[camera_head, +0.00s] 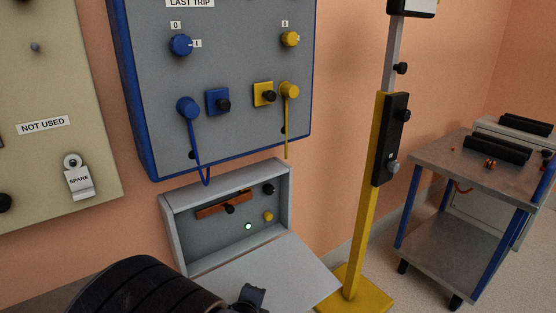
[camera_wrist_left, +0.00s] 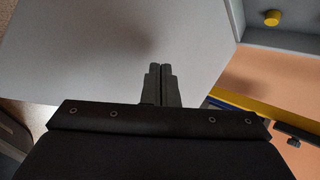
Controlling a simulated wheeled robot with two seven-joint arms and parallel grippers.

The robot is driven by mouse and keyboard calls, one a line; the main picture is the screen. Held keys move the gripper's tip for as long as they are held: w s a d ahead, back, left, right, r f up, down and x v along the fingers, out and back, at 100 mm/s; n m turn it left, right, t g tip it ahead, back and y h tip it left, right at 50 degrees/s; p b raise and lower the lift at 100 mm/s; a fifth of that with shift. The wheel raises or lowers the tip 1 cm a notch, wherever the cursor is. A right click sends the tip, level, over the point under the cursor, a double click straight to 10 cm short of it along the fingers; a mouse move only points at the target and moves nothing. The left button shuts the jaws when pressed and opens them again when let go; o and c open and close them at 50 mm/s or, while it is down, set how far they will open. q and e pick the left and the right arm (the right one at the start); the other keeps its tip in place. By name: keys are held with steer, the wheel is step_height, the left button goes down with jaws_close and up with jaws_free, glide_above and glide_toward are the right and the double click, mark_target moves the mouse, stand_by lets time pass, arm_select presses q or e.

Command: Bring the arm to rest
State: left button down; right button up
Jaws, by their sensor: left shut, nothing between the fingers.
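My left arm (camera_head: 140,287) enters the head view at the bottom left as a dark ribbed link. A dark part at its end, at the bottom edge, lies in front of the open box's lowered lid; the fingers are hard to make out there. In the left wrist view my left gripper (camera_wrist_left: 160,70) has its two fingers together with nothing between them. It is over the pale lid (camera_wrist_left: 110,45); whether it touches cannot be told. My right gripper is not in view.
The open grey box (camera_head: 178,228) holds a brown bar (camera_head: 222,206), a green lamp (camera_head: 248,226) and a yellow knob (camera_head: 268,216). A blue-edged panel (camera_head: 235,125) hangs above. A yellow post (camera_head: 368,220) and a trolley (camera_head: 440,158) stand right.

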arm_select(q)
steer(key=s+a+n+g, duration=0.1)
steer(key=n, duration=0.1)
steer(key=s+a+r+n+g+h, duration=0.1)
steer(key=s+n, duration=0.1)
steer(key=n, duration=0.1)
steer(key=s+a+r+n+g+h, duration=0.1)
steer(key=s+a+n, duration=0.1)
steer(key=n, duration=0.1)
steer(key=shift+s+r, duration=0.1)
steer(key=shift+r, duration=0.1)
steer(key=s+a+r+n, duration=0.5)
steer(key=s+n, duration=0.3)
steer(key=s, duration=0.1)
steer(key=s+a+r+n, duration=0.55)
steer(key=s+n, duration=0.25)
steer(key=s, duration=0.2)
step_height(320, 180, up, 34)
steer(key=p, duration=3.4)
steer(key=shift+w+f+g+h+p, duration=0.25)
steer(key=shift+w+g+h+p, duration=0.05)
steer(key=shift+w+g+p, duration=0.1)
steer(key=shift+a, duration=0.1)
